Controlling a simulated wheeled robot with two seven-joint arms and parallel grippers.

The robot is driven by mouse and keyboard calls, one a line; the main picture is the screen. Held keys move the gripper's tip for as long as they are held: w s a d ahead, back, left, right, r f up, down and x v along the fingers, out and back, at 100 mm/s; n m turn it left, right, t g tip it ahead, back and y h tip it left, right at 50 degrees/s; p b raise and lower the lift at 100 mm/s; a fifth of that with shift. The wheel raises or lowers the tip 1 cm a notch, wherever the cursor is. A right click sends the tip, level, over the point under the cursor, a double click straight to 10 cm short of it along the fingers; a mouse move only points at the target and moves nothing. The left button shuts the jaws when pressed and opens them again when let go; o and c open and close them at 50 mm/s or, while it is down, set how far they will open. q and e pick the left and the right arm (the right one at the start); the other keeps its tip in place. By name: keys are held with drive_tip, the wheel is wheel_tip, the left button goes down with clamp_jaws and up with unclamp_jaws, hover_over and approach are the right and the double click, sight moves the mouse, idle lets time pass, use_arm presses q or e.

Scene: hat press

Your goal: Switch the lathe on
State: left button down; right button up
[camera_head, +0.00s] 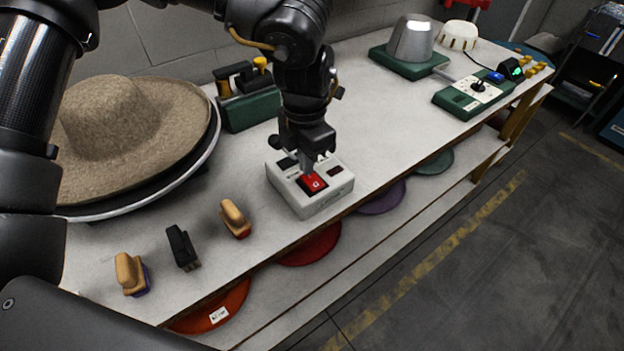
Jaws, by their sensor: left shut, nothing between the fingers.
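My right gripper is not in view.
Several brushes, one black (182,247), lie at the front left. A green device (250,108) stands behind the box. A green control box (474,95) and a metal form (410,40) stand at the far right. Coloured discs lie on the lower shelf. The bench middle is clear.

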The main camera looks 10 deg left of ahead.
use_arm(q)
drive_tip(key=shift+a+f, duration=0.1)
drive_tip(key=shift+f, duration=0.4)
